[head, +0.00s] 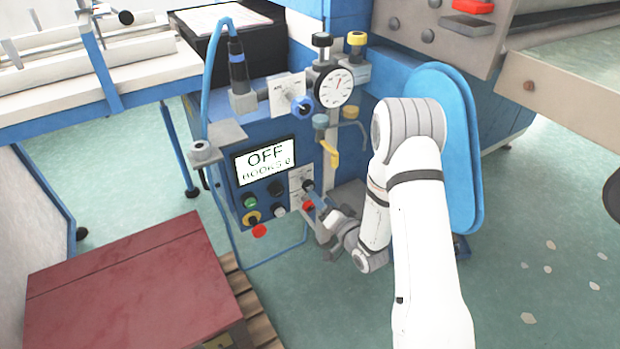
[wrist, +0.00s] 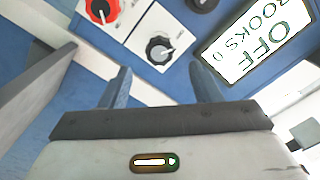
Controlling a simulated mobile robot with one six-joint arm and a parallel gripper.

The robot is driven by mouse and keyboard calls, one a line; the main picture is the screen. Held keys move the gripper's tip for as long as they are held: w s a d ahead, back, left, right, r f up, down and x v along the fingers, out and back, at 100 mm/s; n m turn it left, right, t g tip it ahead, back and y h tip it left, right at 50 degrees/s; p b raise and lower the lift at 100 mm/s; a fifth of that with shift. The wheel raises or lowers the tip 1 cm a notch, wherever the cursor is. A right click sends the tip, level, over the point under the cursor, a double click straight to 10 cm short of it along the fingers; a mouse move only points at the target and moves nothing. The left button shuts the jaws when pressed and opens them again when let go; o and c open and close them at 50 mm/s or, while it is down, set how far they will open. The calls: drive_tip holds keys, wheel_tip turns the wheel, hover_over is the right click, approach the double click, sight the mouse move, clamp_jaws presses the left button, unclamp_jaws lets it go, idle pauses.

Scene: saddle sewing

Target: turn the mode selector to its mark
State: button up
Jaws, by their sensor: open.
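The mode selector appears to be the black knob (wrist: 160,48) with a pale pointer line, on a white plate with small marks. In the head view the black knob (head: 308,185) sits right of the display (head: 265,161), which reads OFF and BOOKS 0. In the wrist view the pointer is turned to the right; the plate's lettering is too small to read. My gripper (wrist: 161,85) is open, its two blue-grey fingers apart with nothing between them. The knob lies beyond the tips, roughly centred between them. In the head view my gripper (head: 322,205) is close to the panel.
A red knob (wrist: 103,8) is beside the selector. Green (head: 249,201) and red (head: 259,231) buttons sit lower left on the panel. A dial gauge (head: 334,87) and yellow lever (head: 330,153) are above. A blue rounded cover (head: 455,130) stands behind my arm.

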sight(311, 187)
drive_tip(key=b+x, duration=0.2)
drive_tip(key=x, duration=0.6)
drive_tip(key=shift+d, duration=0.1)
drive_tip(key=shift+c, duration=0.3)
drive_tip(key=c, duration=0.9)
